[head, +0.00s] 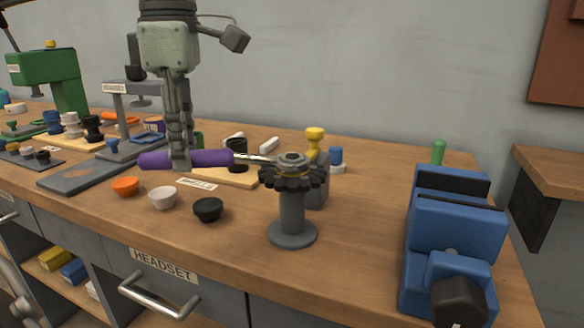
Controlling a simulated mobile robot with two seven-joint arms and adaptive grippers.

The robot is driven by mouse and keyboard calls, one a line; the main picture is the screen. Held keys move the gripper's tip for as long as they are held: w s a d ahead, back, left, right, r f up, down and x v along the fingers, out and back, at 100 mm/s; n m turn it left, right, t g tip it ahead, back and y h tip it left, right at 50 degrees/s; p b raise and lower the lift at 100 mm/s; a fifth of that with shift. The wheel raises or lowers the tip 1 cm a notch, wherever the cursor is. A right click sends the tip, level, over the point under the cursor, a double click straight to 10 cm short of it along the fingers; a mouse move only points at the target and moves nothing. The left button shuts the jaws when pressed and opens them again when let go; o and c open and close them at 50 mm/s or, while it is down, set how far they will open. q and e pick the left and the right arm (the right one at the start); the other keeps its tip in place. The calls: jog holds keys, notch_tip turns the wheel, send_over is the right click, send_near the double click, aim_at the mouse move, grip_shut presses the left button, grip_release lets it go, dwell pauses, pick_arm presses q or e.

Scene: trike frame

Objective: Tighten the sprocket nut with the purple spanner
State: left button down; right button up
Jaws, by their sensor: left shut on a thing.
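The purple spanner (210,158) lies level, its purple handle in my left gripper (180,162), which points straight down and is shut on it. Its metal shaft reaches right to the top of the sprocket (293,178), and its head meets the sprocket nut (293,160). I cannot tell whether the jaw is fully seated around the nut. The dark toothed sprocket sits on a grey round-based stand (292,234) on the workbench. My right gripper is not in view.
A blue vise (450,240) stands at the right of the bench (360,215). Orange (126,186), white (163,198) and black (208,209) cups sit left of the stand. A yellow-topped piece (314,138) is behind it. Green and grey presses stand at left.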

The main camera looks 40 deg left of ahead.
pick_arm(q)
jog(key=w+a+m, duration=0.3)
jog(key=w+m, duration=0.3)
jog(key=w, duration=0.1)
jog(key=shift+a, duration=0.3)
dwell(1.4)
jog(key=shift+w, duration=0.15)
jog(key=shift+w+a+m, duration=0.15)
jog(key=shift+w+m, duration=0.55)
jog(key=shift+s, duration=0.1)
